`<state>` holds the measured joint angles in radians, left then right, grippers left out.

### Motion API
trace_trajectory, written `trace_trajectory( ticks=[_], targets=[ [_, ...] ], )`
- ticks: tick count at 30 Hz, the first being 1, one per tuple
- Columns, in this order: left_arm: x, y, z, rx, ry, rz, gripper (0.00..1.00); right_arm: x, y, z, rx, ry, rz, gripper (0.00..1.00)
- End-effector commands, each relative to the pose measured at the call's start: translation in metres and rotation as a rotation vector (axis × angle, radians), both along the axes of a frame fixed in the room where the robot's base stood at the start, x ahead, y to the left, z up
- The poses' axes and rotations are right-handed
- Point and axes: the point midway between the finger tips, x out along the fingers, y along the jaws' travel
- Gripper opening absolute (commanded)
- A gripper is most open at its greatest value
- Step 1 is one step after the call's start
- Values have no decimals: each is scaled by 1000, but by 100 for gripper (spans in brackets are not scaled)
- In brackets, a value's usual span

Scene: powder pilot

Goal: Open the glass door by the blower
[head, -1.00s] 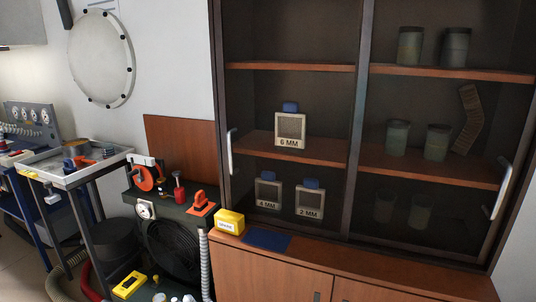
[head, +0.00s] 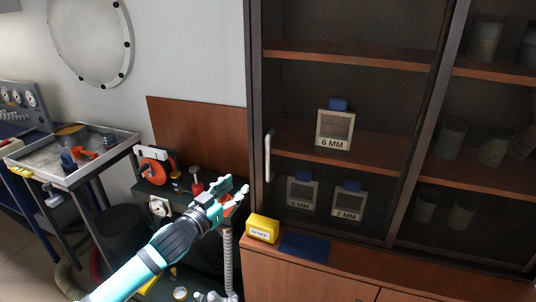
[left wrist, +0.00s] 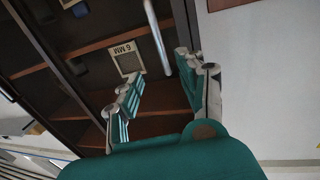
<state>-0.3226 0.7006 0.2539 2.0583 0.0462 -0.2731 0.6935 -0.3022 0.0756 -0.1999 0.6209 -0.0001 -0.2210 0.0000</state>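The glass door (head: 345,100) on the left of the cabinet is shut, with a light vertical handle (head: 268,156) at its left edge. My left gripper (head: 240,191) is in front of and to the left of the handle, apart from it. In the left wrist view my left gripper (left wrist: 160,78) is open and empty, and the handle (left wrist: 157,38) shows beyond and between its fingers. The blower (head: 197,232) stands left of the cabinet, partly hidden by my left arm. My right gripper is not in view.
Behind the glass are blocks marked 6 MM (head: 334,130), 4 MM (head: 301,190) and 2 MM (head: 347,200). A yellow box (head: 262,228) and a blue mat (head: 305,247) are on the ledge below the door. A tray table (head: 75,155) stands at the left.

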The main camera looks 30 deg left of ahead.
Motion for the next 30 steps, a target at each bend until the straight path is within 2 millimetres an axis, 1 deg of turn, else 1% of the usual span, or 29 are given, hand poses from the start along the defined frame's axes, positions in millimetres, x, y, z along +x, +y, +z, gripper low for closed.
trace_trajectory(
  ticks=[1,5,9,15,24,27,30],
  targets=[
    [3,-1,4,-1,-5,-2,40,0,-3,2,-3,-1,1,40],
    [19,0,5,0,-7,-1,40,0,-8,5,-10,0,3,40],
    [45,2,6,-1,-7,-1,40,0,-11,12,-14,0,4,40],
    [85,3,7,1,-7,-1,40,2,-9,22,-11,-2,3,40],
    [144,5,5,0,-5,-1,40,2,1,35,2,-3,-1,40],
    [157,6,4,0,-4,0,40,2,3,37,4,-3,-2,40],
    [166,6,3,1,-4,-1,40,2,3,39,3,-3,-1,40]
  ],
)
